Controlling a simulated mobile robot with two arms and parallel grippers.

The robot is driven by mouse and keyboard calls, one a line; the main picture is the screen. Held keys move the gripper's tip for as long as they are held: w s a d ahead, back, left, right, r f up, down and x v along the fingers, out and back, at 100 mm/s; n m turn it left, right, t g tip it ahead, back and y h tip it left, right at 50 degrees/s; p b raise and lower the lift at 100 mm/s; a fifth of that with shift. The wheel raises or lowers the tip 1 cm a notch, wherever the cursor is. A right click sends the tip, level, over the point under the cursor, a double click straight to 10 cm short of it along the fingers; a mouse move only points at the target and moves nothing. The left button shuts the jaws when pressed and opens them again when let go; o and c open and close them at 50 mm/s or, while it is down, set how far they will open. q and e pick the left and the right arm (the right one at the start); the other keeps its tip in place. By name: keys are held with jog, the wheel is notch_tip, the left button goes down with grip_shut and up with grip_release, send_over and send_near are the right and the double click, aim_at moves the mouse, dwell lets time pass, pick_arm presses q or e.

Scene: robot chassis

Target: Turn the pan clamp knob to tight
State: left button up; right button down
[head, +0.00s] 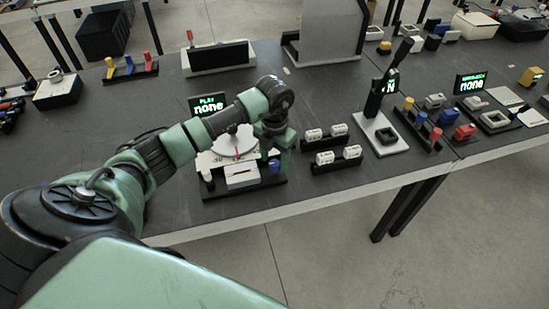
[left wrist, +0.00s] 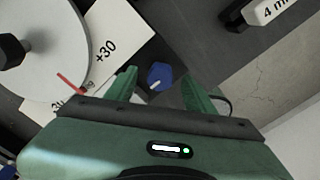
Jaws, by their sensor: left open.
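The pan station stands near the table's front edge, with a round pale pan (head: 236,142) over a scale plate and a small screen (head: 208,104) reading "PLAY none" behind it. A blue knob (head: 274,166) sits at the station's right; it also shows in the left wrist view (left wrist: 159,76) with a pale mark on it. My left gripper (head: 283,155) is over the knob. In the left wrist view its two green fingers (left wrist: 162,88) are spread, with the knob between and slightly beyond their tips. Contact is not visible. My right gripper is not in view.
Racks of white weights (head: 338,157) stand just right of the station. A white base with a black lever (head: 378,130) is farther right.

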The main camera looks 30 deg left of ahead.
pick_arm(q)
jog(key=shift+f, duration=0.35)
grip_shut()
